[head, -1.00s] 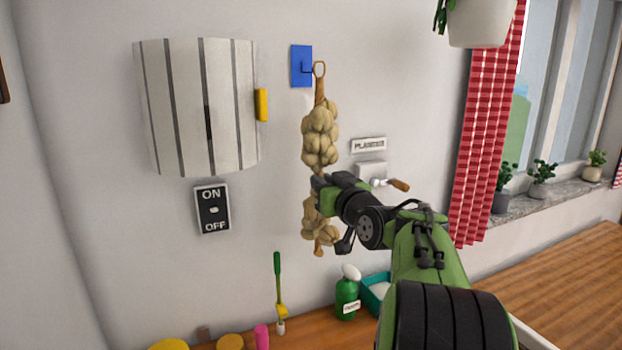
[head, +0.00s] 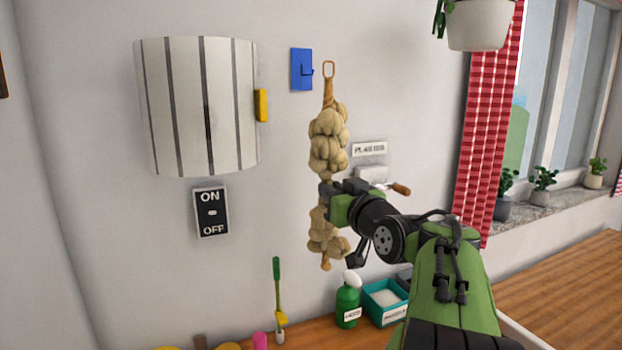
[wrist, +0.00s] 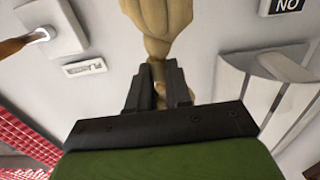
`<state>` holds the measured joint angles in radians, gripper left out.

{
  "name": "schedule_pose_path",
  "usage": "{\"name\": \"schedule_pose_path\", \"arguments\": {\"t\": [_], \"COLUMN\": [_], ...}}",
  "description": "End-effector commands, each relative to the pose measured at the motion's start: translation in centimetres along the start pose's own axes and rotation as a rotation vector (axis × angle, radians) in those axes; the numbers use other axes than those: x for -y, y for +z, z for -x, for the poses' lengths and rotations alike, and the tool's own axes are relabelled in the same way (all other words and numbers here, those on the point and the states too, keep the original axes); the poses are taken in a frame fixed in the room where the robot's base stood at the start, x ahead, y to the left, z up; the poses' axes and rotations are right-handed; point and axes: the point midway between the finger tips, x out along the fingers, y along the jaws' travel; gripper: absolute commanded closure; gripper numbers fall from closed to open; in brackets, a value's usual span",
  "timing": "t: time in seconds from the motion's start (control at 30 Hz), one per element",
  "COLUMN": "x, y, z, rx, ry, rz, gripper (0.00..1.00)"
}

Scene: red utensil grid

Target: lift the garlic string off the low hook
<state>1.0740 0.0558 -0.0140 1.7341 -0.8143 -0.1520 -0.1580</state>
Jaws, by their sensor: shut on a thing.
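The garlic string (head: 328,140) is a hanging bunch of tan bulbs with a loop at its top. My gripper (head: 328,190) is shut on its narrow middle, between the upper and lower bulbs. The string hangs upright in the grip. The blue hook plate (head: 301,69) is on the wall to the left of the loop. The loop stands apart from the hook, to its right. In the wrist view the dark fingers (wrist: 160,88) close around the string's thin part, with a bulb (wrist: 158,20) beyond them.
A striped curved cabinet (head: 180,105) with a yellow handle and an ON/OFF switch (head: 211,212) are on the left wall. A crank (head: 398,188) and a label are behind my gripper. A green bottle (head: 347,303) and a teal tray (head: 385,300) stand on the counter below.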

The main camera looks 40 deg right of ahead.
Motion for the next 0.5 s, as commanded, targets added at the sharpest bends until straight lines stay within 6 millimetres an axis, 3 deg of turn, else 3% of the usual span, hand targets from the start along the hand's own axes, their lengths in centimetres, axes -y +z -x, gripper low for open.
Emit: {"name": "schedule_pose_path", "arguments": {"t": [0.5], "x": [0.0], "y": [0.0], "z": [3.5], "rx": [-0.005], "ry": [0.001], "rz": [0.003], "gripper": [1.0]}}
